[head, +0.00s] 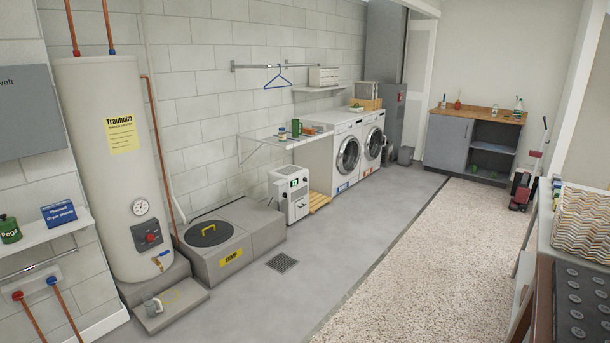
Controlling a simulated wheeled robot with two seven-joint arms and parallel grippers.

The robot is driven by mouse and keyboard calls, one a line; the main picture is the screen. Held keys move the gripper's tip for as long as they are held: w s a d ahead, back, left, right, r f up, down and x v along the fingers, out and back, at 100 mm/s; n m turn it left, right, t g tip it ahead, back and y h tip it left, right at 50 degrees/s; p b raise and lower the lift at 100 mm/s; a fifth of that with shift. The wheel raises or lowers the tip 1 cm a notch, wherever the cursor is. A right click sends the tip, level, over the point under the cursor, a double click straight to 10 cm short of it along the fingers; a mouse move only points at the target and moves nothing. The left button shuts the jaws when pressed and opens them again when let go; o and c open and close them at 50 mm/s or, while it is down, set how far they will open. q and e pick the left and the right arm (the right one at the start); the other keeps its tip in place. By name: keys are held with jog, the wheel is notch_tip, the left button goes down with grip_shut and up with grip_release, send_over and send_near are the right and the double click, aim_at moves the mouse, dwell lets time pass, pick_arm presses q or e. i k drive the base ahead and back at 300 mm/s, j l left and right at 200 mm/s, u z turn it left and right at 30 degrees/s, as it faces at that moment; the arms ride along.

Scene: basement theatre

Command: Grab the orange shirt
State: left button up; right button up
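I see no orange shirt in the head view. A blue hanger (278,77) hangs empty from a wall rail (262,66) above the shelf at the back left. Neither of my grippers is in view.
A water heater (108,170) and a sump box (222,247) line the left wall. Farther back are a white dehumidifier (290,194) and washing machines (341,152). A patterned basket (582,222) stands at the right edge. The grey floor (300,290) and speckled carpet (440,250) are clear.

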aim_at(306, 131)
jog(key=i+j+z, duration=0.3)
jog(key=i+j, duration=0.15)
jog(key=i, duration=0.15)
jog(key=i+j+z, duration=0.35)
jog(key=i+j, duration=0.2)
jog(key=i+l+z, duration=0.1)
jog(key=i+z, duration=0.15)
jog(key=i, duration=0.45)
jog(key=i+j+z, duration=0.1)
jog(key=i+z, duration=0.2)
jog(key=i, duration=0.4)
jog(key=i+j+u, duration=0.15)
jog(key=i+u, duration=0.25)
jog(key=i, duration=0.25)
jog(key=i+u, duration=0.35)
jog(key=i, duration=0.25)
jog(key=i+l+u, duration=0.25)
jog(key=i+u, duration=0.15)
jog(key=i, duration=2.25)
jog(key=j+u, duration=0.05)
jog(key=j, duration=0.05)
